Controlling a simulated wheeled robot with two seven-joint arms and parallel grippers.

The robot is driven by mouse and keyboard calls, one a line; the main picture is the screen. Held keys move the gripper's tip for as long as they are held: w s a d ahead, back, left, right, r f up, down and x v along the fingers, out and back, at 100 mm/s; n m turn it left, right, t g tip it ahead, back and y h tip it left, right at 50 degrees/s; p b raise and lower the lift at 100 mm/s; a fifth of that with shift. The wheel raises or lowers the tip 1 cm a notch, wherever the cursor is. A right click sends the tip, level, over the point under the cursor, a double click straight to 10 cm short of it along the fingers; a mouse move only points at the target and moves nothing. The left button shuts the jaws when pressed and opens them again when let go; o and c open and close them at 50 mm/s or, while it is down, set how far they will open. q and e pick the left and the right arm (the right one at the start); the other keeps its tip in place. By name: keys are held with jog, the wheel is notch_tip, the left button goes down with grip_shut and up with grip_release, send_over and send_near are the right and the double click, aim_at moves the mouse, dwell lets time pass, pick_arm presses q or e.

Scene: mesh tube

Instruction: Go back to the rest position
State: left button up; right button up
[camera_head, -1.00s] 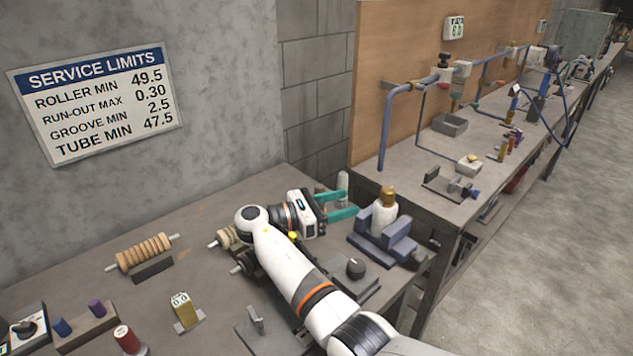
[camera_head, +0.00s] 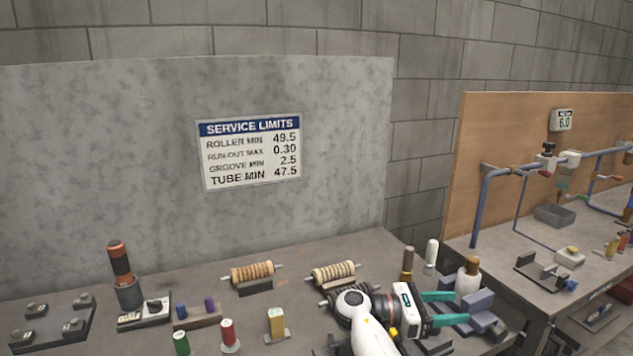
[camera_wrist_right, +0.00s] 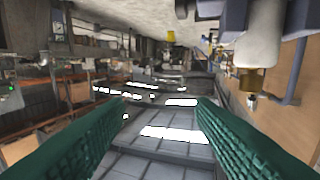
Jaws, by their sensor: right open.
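My right gripper (camera_head: 447,308) is over the right end of the near bench in the head view, its teal fingers pointing right. The fingers are spread apart with nothing between them; they also show open in the right wrist view (camera_wrist_right: 160,125). Just beyond the fingertips stands a white cylinder with a brass top (camera_head: 467,274) in a blue-grey block holder (camera_head: 478,303). The wrist view shows a white and brass part at its upper right, close to the right finger. My left gripper is out of view.
Two ribbed rollers (camera_head: 252,272) (camera_head: 333,272) lie on stands behind my right arm. A service limits sign (camera_head: 250,153) hangs on the wall. A second bench (camera_head: 520,280) stands at right.

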jog(key=s+d+f+m+t+y, duration=0.1)
jog(key=s+f+m+y, duration=0.35)
jog(key=s+f, duration=0.6)
jog(key=s+d+f+m+t+y, duration=0.1)
jog(key=s+f+m+y, duration=0.45)
jog(key=f, duration=0.75)
jog(key=s+a+r+m+t+y, duration=0.1)
jog(key=s+a+r+m+y, duration=0.2)
jog(key=s, duration=0.7)
jog(key=s+a+r+m+y, duration=0.1)
jog(key=s+a+m+y, duration=0.3)
jog(key=s, duration=0.5)
notch_tip(320, 180, down, 25)
jog(key=n+g+y, duration=0.1)
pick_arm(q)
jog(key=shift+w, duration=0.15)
pick_arm(e)
jog(key=s+d+f+g, duration=0.1)
jog(key=s+d+f, duration=0.1)
jog(key=s+f, duration=1.5)
jog(key=shift+s+d+f, duration=0.15)
jog(key=shift+s+d, duration=0.05)
jog(key=shift+s, duration=0.3)
